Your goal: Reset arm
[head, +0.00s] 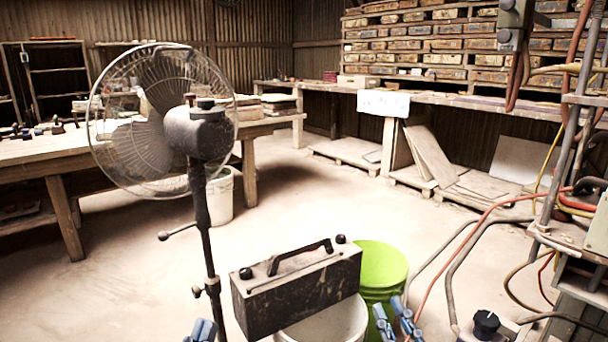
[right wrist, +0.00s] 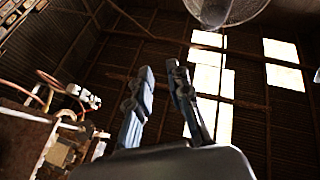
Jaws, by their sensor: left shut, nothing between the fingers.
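My left gripper (head: 203,330) shows only its blue finger ends at the bottom edge of the head view, in front of the fan stand. It is shut and empty. In the right wrist view my right gripper (right wrist: 161,72) points up toward the roof. Its two fingers stand apart with nothing between them, so it is open. The rest of both arms is hidden below the head view.
A standing fan (head: 200,132) is close on the left. A dark metal box with a handle (head: 300,290) sits over a white bucket (head: 335,325), beside a green bucket (head: 383,267). Hoses and pipes (head: 575,150) crowd the right. The middle floor (head: 310,205) is clear.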

